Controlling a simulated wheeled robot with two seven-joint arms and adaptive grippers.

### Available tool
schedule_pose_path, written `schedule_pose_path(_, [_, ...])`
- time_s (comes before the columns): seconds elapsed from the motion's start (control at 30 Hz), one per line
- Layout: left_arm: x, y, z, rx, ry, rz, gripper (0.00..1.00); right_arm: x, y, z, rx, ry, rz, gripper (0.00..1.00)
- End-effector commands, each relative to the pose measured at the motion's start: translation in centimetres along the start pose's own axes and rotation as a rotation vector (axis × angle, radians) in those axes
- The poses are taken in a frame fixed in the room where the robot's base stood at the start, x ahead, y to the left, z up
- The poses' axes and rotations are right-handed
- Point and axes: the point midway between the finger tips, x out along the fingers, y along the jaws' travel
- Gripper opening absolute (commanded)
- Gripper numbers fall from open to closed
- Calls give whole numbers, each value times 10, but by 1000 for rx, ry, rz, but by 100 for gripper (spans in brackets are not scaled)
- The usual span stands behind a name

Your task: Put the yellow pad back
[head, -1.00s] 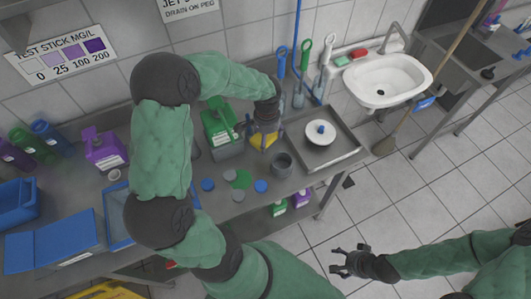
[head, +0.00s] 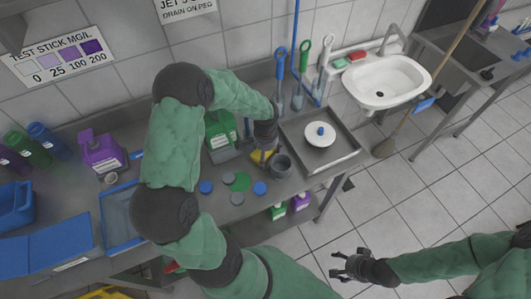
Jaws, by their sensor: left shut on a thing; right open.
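The yellow pad (head: 257,157) is partly hidden under my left gripper (head: 262,153), which is shut on it. The gripper points down over the metal bench, just left of a dark grey cup (head: 281,165) and in front of the green container. I cannot tell whether the pad touches the bench. My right gripper (head: 345,266) is open and empty, over the floor at the lower right. A red pad (head: 357,54) and a green pad (head: 340,63) lie on the back ledge of the white sink.
Blue, grey and green discs (head: 238,181) lie in front. The green container (head: 219,137) and upright brushes (head: 280,68) stand behind. The white sink (head: 388,82) is farther right.

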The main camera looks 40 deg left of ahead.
Motion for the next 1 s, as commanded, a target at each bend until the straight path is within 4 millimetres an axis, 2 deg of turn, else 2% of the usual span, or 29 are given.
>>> schedule_pose_path(0.07, [4, 0, 0, 0, -1, 0, 57, 3, 1, 0, 0, 0, 0, 71])
schedule_pose_path(0.1, [3, 0, 0, 0, -1, 0, 95, 2, 1, 0, 0, 0, 0, 71])
schedule_pose_path(0.13, [2, 0, 0, 0, -1, 0, 100, 2, 1, 0, 0, 0, 0, 71])
schedule_pose_path(0.6, [-2, 0, 0, 0, -1, 0, 100, -2, -1, 0, 0, 0, 0, 71])
schedule_pose_path(0.77, [-25, 0, -1, 1, 3, -2, 100, -5, -2, 0, 0, 0, 0, 71])
schedule_pose_path(1.0, [-75, 0, -1, 0, 3, -2, 100, -13, -4, 0, 0, 0, 0, 71])
